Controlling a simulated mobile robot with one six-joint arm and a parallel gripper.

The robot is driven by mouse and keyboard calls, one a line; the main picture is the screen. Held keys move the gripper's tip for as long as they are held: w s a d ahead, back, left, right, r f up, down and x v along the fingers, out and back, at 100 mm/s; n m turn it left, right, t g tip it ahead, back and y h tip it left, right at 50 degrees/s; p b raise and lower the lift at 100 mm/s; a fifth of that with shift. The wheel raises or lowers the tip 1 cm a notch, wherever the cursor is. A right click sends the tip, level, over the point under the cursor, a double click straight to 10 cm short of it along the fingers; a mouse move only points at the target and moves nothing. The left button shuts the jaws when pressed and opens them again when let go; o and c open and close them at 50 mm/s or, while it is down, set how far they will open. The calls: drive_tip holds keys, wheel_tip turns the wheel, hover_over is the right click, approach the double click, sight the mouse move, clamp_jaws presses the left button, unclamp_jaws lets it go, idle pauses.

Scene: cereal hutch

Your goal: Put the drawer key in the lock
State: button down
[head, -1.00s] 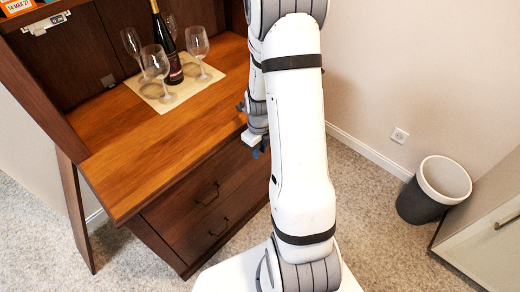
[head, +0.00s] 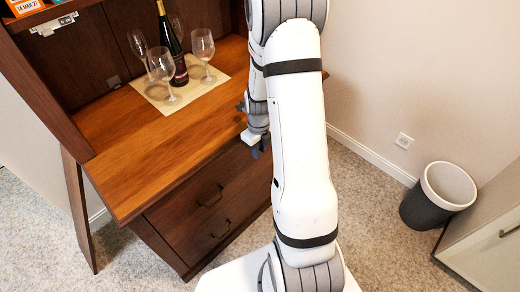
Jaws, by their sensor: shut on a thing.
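My gripper (head: 257,147) is at the front edge of the wooden hutch (head: 150,160), near its right side. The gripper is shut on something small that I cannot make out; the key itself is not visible. The upper drawer (head: 190,192) and the lower drawer (head: 232,212) are closed, each with a dark handle. The lock is not visible, and my arm hides the right part of the drawer fronts.
A wine bottle (head: 176,62) and several glasses (head: 202,46) stand on a cream mat (head: 150,91) on the hutch top. A grey bin (head: 425,208) stands on the carpet at right, near a pale cabinet (head: 490,245). The hutch top's front left is clear.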

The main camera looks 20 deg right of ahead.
drive_tip(key=c, duration=1.2)
unclamp_jaws()
drive_tip(key=shift+o, duration=0.5)
drive_tip(key=shift+o, duration=1.2)
wheel_tip(320, 180, up, 5)
drive_tip(key=p, duration=0.3)
